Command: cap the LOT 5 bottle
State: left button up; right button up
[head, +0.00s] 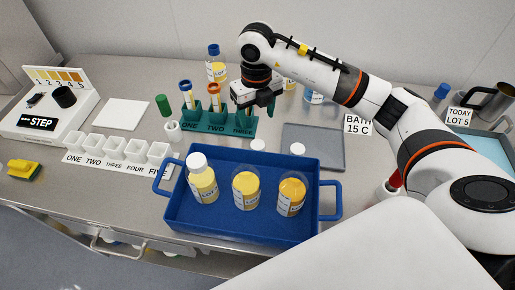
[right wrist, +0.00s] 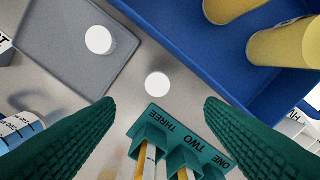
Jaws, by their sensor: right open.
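Three bottles with yellow contents stand in the blue tray (head: 240,232): the left bottle (head: 203,186) wears a white cap, the middle bottle (head: 246,190) and right bottle (head: 291,196) are uncapped. Their labels read LOT, but I cannot make out the numbers. One white cap (head: 258,145) lies on the bench behind the blue tray; another white cap (head: 297,149) lies on the grey tray (head: 320,158). My right gripper (head: 260,97) is open and empty above the rack. In the right wrist view the bench cap (right wrist: 158,85) shows between the green fingers (right wrist: 158,107). My left gripper is out of view.
A green rack (head: 218,127) with tubes stands behind the blue tray, below my gripper. White cups (head: 115,149) and a STEP device (head: 48,118) are at left. A TODAY LOT 5 sign (head: 460,115) and BATH sign (head: 358,125) stand at right.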

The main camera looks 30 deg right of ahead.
jog(key=shift+s, duration=0.1)
jog(key=p, duration=0.3)
send_over(257, 146)
notch_tip(257, 146, down, 6)
jog(key=shift+f, duration=0.2)
jog(key=shift+f+b, duration=0.2)
jog(key=shift+b, duration=0.1)
